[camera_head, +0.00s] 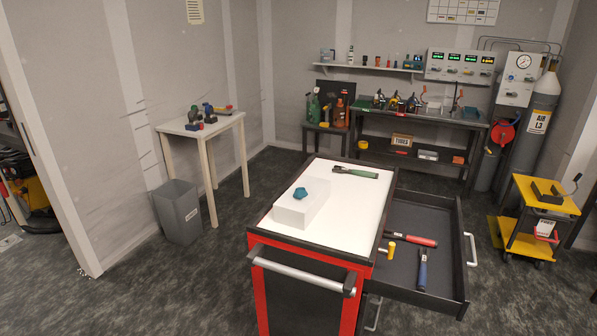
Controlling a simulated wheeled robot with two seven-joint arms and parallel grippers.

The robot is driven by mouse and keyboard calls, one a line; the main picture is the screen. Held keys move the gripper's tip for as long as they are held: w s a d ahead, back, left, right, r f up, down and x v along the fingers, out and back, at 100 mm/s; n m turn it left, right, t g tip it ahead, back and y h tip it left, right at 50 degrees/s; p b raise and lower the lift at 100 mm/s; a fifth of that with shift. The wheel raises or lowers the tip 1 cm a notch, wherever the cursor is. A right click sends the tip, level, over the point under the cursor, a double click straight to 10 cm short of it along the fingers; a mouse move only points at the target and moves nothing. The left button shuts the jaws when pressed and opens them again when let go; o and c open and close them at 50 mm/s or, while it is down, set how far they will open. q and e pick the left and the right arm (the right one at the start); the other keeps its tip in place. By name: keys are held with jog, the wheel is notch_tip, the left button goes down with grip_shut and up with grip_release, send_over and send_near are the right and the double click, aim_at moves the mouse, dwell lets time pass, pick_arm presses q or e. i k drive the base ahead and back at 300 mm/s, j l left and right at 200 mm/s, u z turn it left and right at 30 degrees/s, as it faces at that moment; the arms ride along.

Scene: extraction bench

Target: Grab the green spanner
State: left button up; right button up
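A green-handled tool (356,172), which looks like the green spanner, lies on the white top of the red and black tool trolley (335,222), near its far edge. Its dark end points left and its green handle points right. A white block (301,208) stands on the same top, nearer and to the left, with a small teal object (300,193) on it. Neither of my grippers shows in the head view.
The trolley's drawer (428,215) is open to the right, holding a red-handled tool (411,239), a blue-handled tool (422,270) and a small yellow-handled tool (391,250). A yellow cart (535,214) stands farther right. A grey bin (178,211) and small table (203,128) stand left. Floor between is clear.

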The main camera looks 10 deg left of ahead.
aim_at(375, 175)
jog(key=j+z, duration=0.1)
jog(key=z, duration=0.4)
jog(key=i+j+z, duration=0.2)
jog(key=j+z, duration=0.25)
jog(key=j, duration=0.65)
jog(key=j+z, duration=0.45)
jog(key=j, duration=0.6)
